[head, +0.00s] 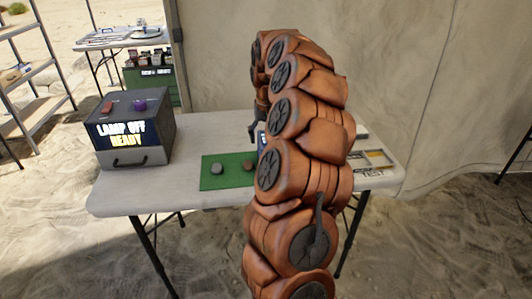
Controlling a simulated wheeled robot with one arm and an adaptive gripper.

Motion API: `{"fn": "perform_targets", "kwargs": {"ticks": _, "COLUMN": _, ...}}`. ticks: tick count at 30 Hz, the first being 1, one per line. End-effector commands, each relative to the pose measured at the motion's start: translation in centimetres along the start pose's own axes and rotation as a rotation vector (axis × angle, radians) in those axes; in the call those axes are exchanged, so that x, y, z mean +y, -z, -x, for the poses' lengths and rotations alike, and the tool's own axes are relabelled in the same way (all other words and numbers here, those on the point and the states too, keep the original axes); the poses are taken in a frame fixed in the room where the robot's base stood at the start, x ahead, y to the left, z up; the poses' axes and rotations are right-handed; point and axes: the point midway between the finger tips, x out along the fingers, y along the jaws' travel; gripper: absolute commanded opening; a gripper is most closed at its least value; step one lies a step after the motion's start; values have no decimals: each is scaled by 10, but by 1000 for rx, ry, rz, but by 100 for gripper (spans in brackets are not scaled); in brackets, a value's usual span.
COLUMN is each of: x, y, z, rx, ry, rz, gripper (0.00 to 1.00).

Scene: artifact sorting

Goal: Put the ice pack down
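My orange arm fills the middle of the head view and hides most of my gripper (254,132). One dark finger shows left of the arm, above the back part of the table (130,196). A small blue and white patch (262,140) shows between the finger and the arm. It may be part of the ice pack, but too little shows to be sure. I cannot tell whether the gripper is holding it or whether the patch touches the table.
A dark box (135,128) reading "LAMP OFF READY" stands on the table's left. A green mat (212,180) holds two small stones (217,168). A marked tray (376,160) lies at the right, partly behind my arm. Shelves (30,80) and another table (110,42) stand behind left.

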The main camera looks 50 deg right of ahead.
Motion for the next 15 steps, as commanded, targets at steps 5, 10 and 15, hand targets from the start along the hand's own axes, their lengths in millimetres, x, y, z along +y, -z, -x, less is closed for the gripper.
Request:
{"fn": "perform_targets", "kwargs": {"ticks": 5, "x": 0, "y": -1, "z": -11, "rx": -2, "ry": 0, "rz": 2, "gripper": 77}}
{"fn": "perform_targets", "kwargs": {"ticks": 10, "x": -1, "y": -3, "z": -30, "rx": -1, "ry": 0, "rz": 1, "gripper": 77}}
{"fn": "perform_targets", "kwargs": {"ticks": 15, "x": -1, "y": -5, "z": -52, "rx": -4, "ry": 1, "rz": 3, "gripper": 77}}
